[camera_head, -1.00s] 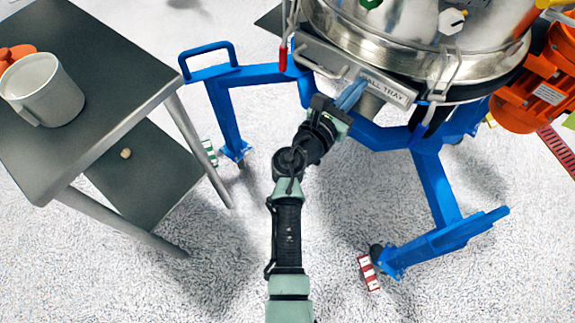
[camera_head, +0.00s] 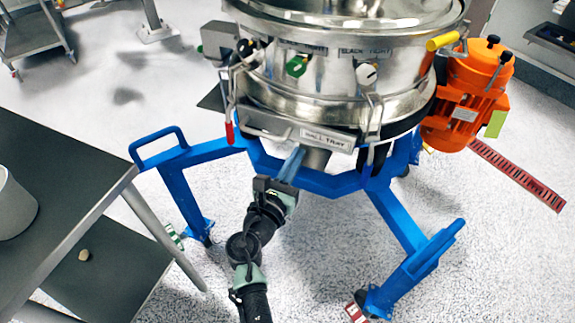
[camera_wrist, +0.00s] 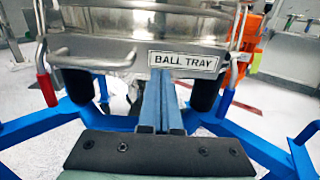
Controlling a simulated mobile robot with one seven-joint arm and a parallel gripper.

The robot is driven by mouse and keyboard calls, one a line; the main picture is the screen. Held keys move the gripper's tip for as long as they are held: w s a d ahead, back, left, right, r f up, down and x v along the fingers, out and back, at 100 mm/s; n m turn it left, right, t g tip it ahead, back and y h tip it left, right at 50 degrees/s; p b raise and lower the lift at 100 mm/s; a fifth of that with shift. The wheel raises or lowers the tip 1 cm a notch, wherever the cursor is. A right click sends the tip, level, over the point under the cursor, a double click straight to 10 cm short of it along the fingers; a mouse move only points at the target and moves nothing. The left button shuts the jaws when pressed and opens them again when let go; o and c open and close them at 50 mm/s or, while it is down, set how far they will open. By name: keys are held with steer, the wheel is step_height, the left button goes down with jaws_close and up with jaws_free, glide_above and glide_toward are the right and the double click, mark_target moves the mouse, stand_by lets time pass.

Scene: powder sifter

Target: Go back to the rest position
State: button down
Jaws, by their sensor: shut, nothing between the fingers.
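My gripper (camera_head: 291,163) has blue-grey fingers, shut with nothing between them. It points toward the front of the steel sifter (camera_head: 335,97), just below the plate labelled "BALL TRAY" (camera_head: 327,139). In the wrist view my shut gripper (camera_wrist: 160,102) stands upright in the middle, with the ball tray label (camera_wrist: 185,62) behind it to the right. I cannot tell whether the fingertips touch the sifter or are a little in front of it.
The sifter's blue frame (camera_head: 425,255) spreads legs to both sides of my arm. A dark table (camera_head: 75,165) with a partly cut-off white container (camera_head: 12,205) stands at left. An orange motor (camera_head: 465,100) sits at right. Speckled floor (camera_head: 310,270) is open between the legs.

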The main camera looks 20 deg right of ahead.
steer(key=p+v, duration=0.1)
steer(key=v, duration=0.8)
steer(key=shift+a+f, duration=0.15)
steer(key=shift+f, duration=0.05)
